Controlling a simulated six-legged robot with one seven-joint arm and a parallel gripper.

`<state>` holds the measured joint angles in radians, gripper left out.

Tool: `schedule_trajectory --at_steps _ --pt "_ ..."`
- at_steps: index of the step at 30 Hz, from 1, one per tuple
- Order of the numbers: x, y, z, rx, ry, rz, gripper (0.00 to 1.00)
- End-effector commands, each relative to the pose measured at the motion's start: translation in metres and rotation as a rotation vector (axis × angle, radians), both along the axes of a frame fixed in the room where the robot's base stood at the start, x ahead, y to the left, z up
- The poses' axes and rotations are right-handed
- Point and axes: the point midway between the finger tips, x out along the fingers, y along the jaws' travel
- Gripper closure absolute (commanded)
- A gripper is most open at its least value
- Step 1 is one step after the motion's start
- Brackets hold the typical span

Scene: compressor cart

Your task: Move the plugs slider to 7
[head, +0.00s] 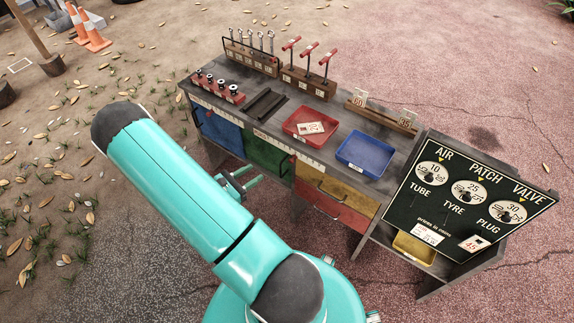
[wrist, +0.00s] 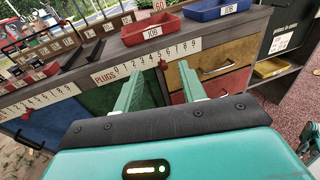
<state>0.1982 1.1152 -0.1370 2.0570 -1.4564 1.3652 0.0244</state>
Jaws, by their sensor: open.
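The plugs scale (wrist: 150,62), a pale strip marked PLUGS with numbers 0 to 9, runs along the cart's front edge in the wrist view. Its small dark red slider (wrist: 163,65) stands near the middle, around 5; the exact mark is hard to read. The strip also shows in the head view (head: 290,147), where the slider is too small to make out. My gripper (wrist: 161,74) is open and empty, its two green fingers pointing at the scale with the slider between their tips in the picture. Contact cannot be seen. My gripper also shows in the head view (head: 243,180), before the cart front.
A second number scale (wrist: 38,101) lies to the left. A red tray (head: 305,133) and a blue tray (head: 365,153) stand on the cart top. Drawers (head: 333,198) with handles sit below the edge. A black sign board (head: 465,205) stands at the right.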

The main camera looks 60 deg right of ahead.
Motion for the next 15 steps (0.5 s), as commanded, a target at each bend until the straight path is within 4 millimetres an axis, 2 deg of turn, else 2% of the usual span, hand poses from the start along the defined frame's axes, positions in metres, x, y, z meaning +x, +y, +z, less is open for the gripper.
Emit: schedule_trajectory --at_steps 1,6,10,15 --pt "-0.008 -0.005 -0.021 -0.004 0.063 0.038 0.59" --pt "-0.025 -0.015 -0.07 -0.01 0.211 0.158 0.59" --pt "-0.034 -0.017 -0.091 -0.006 0.269 0.212 0.59" --pt "-0.037 -0.025 -0.097 -0.005 0.286 0.23 0.59"
